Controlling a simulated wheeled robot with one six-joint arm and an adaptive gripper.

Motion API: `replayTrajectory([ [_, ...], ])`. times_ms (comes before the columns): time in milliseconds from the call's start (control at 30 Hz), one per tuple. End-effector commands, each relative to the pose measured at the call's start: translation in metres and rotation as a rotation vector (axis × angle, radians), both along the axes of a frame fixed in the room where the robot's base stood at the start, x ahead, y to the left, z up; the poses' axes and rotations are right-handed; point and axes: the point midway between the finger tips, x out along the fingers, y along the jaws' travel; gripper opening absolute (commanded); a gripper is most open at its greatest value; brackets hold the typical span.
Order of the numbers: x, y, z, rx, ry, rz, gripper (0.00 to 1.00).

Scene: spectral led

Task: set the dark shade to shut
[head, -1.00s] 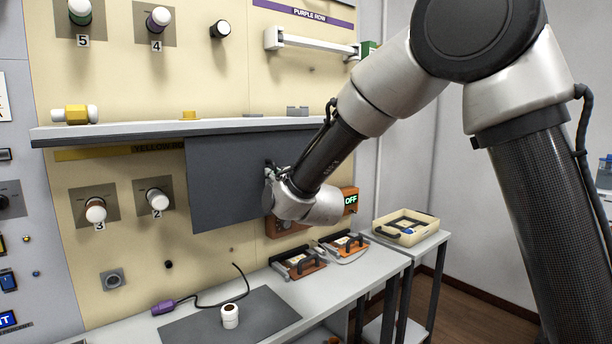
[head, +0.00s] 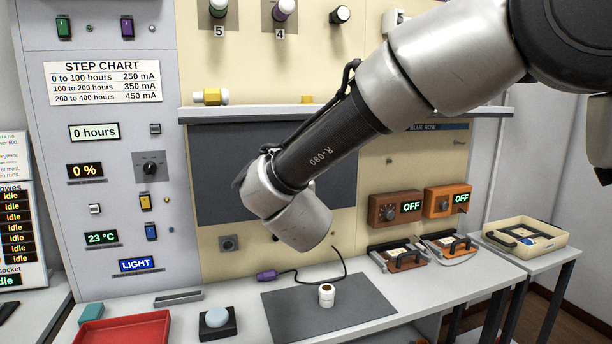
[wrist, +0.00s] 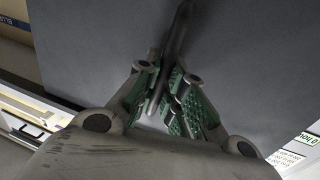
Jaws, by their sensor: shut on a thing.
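The dark shade (head: 222,150) is a flat dark grey panel hanging under the long shelf, on the left part of the cream wall panel. It covers the area where the yellow row was seen. In the wrist view the shade (wrist: 90,45) fills most of the background. My gripper (wrist: 172,88) has green ridged finger pads closed on a thin dark upright handle (wrist: 180,35) on the shade's face. In the head view my wrist hides the fingers and the handle.
The shelf (head: 400,112) runs above the shade. Two orange boxes reading OFF (head: 396,209) are on the wall to the right.

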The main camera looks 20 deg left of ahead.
Motion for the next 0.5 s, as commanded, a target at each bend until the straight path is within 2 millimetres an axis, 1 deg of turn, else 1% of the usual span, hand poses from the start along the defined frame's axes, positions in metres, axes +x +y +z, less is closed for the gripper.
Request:
replayTrajectory([
  [100, -0.0025, 0.0043, 0.002, 0.003, -0.003, 0.002, 0.0],
  [433, -0.0038, 0.0064, 0.0028, 0.003, -0.004, 0.006, 0.0],
  [467, -0.0039, 0.0066, 0.0028, 0.003, -0.004, 0.007, 0.14],
  [500, -0.004, 0.0065, 0.0028, 0.003, -0.004, 0.007, 0.21],
])
